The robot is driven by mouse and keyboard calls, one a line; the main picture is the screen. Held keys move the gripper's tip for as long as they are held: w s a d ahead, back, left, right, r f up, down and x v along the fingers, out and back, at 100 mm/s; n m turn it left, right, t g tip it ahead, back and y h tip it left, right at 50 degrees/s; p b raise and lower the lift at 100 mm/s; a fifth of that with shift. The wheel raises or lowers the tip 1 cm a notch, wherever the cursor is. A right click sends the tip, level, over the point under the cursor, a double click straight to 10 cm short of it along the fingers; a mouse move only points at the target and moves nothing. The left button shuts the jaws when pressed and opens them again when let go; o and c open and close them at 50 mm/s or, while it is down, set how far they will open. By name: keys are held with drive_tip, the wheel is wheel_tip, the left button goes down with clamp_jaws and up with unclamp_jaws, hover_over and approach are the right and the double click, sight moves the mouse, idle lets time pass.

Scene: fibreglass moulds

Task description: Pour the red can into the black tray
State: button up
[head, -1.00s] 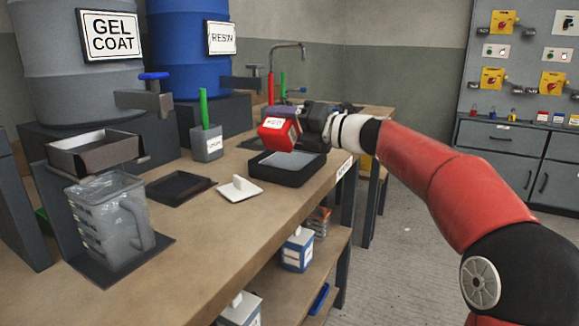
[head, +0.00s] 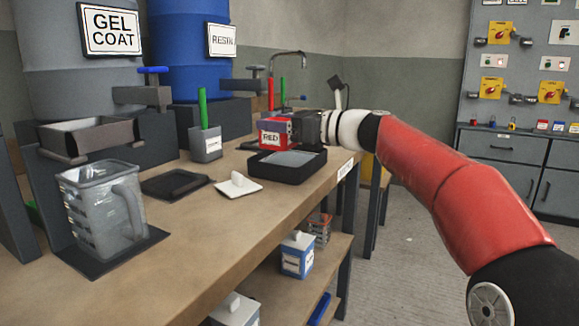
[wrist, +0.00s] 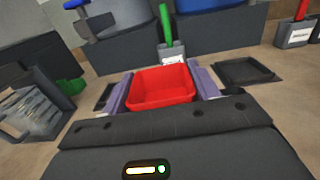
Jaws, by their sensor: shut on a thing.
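The red can (head: 274,132), a square container with a white RED label, is upright in my gripper (head: 291,131) above the far left part of the black tray. The black tray (head: 287,177) sits on the bench and holds a grey layer. In the wrist view my gripper (wrist: 163,92) is shut on the red can (wrist: 162,88), one finger on each side. The can's open top shows red inside; I cannot tell how much it holds.
A white lid (head: 238,186) lies left of the tray. A flat black tray (head: 178,184), a grey cup with a green handle (head: 206,145) and a clear jug (head: 103,212) stand further left. Gel coat (head: 80,80) and resin drums line the back.

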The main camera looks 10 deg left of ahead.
drive_tip(key=shift+r, duration=0.15)
wheel_tip(320, 180, up, 4)
drive_tip(key=p, duration=0.4)
drive_tip(key=shift+p, duration=0.3)
